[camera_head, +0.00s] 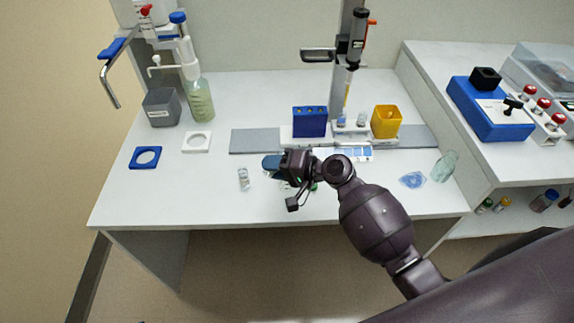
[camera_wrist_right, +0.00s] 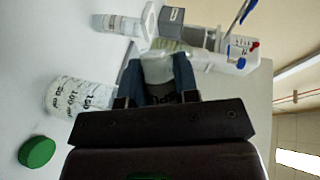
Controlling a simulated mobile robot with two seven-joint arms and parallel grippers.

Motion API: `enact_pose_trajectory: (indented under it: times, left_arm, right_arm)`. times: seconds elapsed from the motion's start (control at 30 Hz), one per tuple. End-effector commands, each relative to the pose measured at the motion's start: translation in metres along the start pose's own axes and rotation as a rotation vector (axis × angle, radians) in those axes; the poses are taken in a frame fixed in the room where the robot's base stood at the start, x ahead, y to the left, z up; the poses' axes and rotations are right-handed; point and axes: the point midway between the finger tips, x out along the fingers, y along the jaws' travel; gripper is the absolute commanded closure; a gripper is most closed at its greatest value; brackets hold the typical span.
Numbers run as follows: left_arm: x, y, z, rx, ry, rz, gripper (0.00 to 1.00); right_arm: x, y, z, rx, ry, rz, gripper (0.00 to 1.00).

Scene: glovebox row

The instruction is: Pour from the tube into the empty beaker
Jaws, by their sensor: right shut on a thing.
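My right gripper (camera_head: 272,163) is over the front middle of the table, pointing left. In the right wrist view its blue fingers (camera_wrist_right: 157,82) are shut on a clear, whitish vessel (camera_wrist_right: 157,67), which I take to be the tube; its contents and tilt are unclear. A clear beaker (camera_wrist_right: 80,97) with black volume marks stands on the table beside the gripper and looks empty. In the head view the arm mostly hides it. A slimmer clear graduated vessel (camera_head: 243,178) stands to the left; it also shows in the right wrist view (camera_wrist_right: 118,24). My left gripper is out of view.
A green cap (camera_wrist_right: 37,152) lies near the beaker. A blue rack (camera_head: 310,122) and a yellow box (camera_head: 386,121) stand behind. A clear flask (camera_head: 445,166) is at the right. The front left is free.

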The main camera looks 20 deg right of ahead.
Motion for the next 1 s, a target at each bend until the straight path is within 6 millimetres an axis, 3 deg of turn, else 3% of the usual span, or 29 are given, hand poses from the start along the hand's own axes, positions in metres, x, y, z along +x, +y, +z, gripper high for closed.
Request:
enact_pose_trajectory:
  times: [0.4, 1.0]
  left_arm:
    - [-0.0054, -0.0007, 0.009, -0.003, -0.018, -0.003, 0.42]
    - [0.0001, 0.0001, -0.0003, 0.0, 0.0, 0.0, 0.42]
  right_arm:
    - [-0.0004, -0.0011, -0.0005, 0.018, -0.003, -0.007, 0.94]
    - [-0.0006, -0.0019, -0.0006, 0.034, -0.007, -0.014, 0.94]
